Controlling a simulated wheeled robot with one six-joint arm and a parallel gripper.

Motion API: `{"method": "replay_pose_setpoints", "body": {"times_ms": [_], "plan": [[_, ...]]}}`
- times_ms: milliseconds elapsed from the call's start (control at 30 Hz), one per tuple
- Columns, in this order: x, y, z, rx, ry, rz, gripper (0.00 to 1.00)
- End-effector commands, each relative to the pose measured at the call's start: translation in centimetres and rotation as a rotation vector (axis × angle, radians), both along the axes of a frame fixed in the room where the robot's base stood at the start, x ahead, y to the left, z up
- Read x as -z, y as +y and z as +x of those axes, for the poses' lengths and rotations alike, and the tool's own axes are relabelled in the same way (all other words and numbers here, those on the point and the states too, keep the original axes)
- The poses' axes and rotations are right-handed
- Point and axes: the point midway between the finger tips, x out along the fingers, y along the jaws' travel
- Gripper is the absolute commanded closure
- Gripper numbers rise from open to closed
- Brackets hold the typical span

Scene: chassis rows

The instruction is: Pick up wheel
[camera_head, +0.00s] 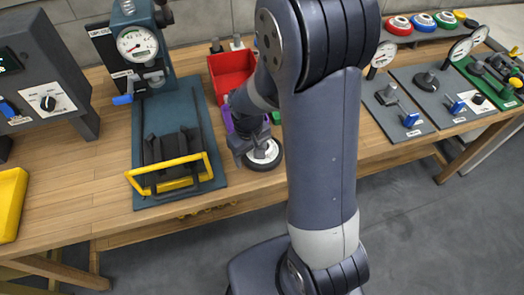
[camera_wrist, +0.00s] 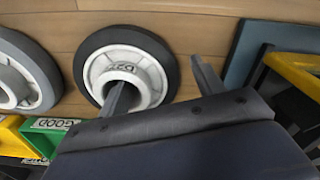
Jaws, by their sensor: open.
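A wheel with a dark tyre and a white hub (camera_wrist: 150,62) lies flat on the wooden bench, and it also shows in the head view (camera_head: 266,162). My gripper (camera_wrist: 158,74) is open over this wheel. In the wrist view one finger overlaps the hub's centre and the other is at the tyre's right outer side. I cannot tell whether either finger touches the wheel. In the head view my gripper (camera_head: 246,147) partly covers the wheel. A second wheel (camera_wrist: 42,68), with a greyer tyre, lies to the left in the wrist view, cut off by the frame.
A press on a dark green base plate (camera_head: 208,130) with a yellow bar (camera_head: 172,187) stands left of the wheel. A red bin (camera_head: 231,72) is behind. Green and yellow parts with a "GOOD" label (camera_wrist: 50,124) sit close to my gripper. Gauge boards (camera_head: 400,108) are at right.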

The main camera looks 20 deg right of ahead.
Motion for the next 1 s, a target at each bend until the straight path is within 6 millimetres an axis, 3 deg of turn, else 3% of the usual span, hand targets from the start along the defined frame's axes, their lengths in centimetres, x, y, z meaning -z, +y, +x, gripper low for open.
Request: {"method": "replay_pose_setpoints", "body": {"times_ms": [167, 867, 1000], "plan": [[-0.03, 0.0, 0.0, 0.0, 0.0, 0.0, 0.38], [-0.05, 0.0, -0.01, 0.0, 0.001, 0.0, 0.95], [-0.09, 0.01, 0.02, 0.0, 0.0, 0.0, 0.95]]}}
